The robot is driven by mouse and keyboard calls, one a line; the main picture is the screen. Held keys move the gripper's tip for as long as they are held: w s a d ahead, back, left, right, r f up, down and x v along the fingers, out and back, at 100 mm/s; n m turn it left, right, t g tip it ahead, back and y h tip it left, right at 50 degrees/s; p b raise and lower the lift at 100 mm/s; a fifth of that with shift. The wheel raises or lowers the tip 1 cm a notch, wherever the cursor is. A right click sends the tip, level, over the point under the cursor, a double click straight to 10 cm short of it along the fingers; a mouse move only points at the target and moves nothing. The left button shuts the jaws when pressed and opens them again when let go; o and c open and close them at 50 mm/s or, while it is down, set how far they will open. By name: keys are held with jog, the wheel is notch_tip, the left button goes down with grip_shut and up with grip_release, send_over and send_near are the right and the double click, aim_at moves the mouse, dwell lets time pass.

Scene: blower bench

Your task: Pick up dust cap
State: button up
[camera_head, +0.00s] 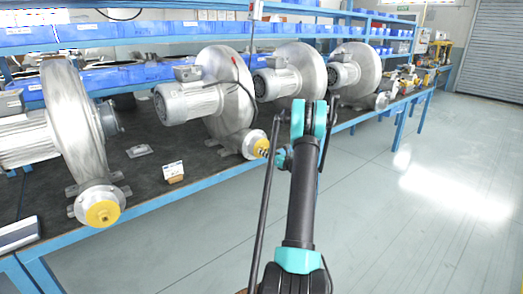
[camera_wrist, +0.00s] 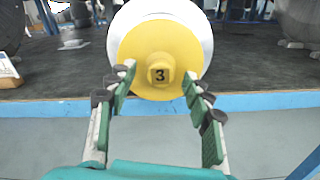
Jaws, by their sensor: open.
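A yellow dust cap (camera_wrist: 146,45) marked 3 on its central knob fills the top middle of the wrist view, fitted on a round metal outlet. My gripper (camera_wrist: 158,80) is open, with its green-padded fingers to the left and right of the knob. I cannot tell whether they touch it. In the head view a yellow cap (camera_head: 261,148) on the second blower (camera_head: 228,92) is just left of my arm's end and partly hidden. Another yellow cap (camera_head: 102,213) is on the nearest blower (camera_head: 75,120) at the left.
Several blowers stand along the dark-topped blue bench (camera_head: 140,212). A small label card (camera_head: 174,171) stands on the bench between the first two blowers. Blue bins (camera_head: 130,76) line the shelves behind. The floor (camera_head: 420,200) to the right is clear.

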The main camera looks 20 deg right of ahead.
grip_shut()
dwell(0.3)
jog(key=shift+s+d+r, duration=0.2)
jog(key=shift+s+r, duration=0.15)
jog(key=shift+r, duration=0.05)
jog(key=s+d+r, duration=0.4)
jog(key=s+r, duration=0.3)
jog(key=s, duration=0.5)
jog(key=w+a+m+h, duration=0.2)
jog(key=w+a+h, duration=0.1)
jog(key=a, duration=1.1)
jog(key=w+a+r+m+t+h, duration=0.1)
jog(key=w+a+m+h, duration=0.1)
jog(key=a, duration=1.3)
jog(key=shift+w+a+r+h, duration=0.15)
jog(key=shift+w+r+h, duration=0.15)
jog(key=shift+w+h, duration=0.45)
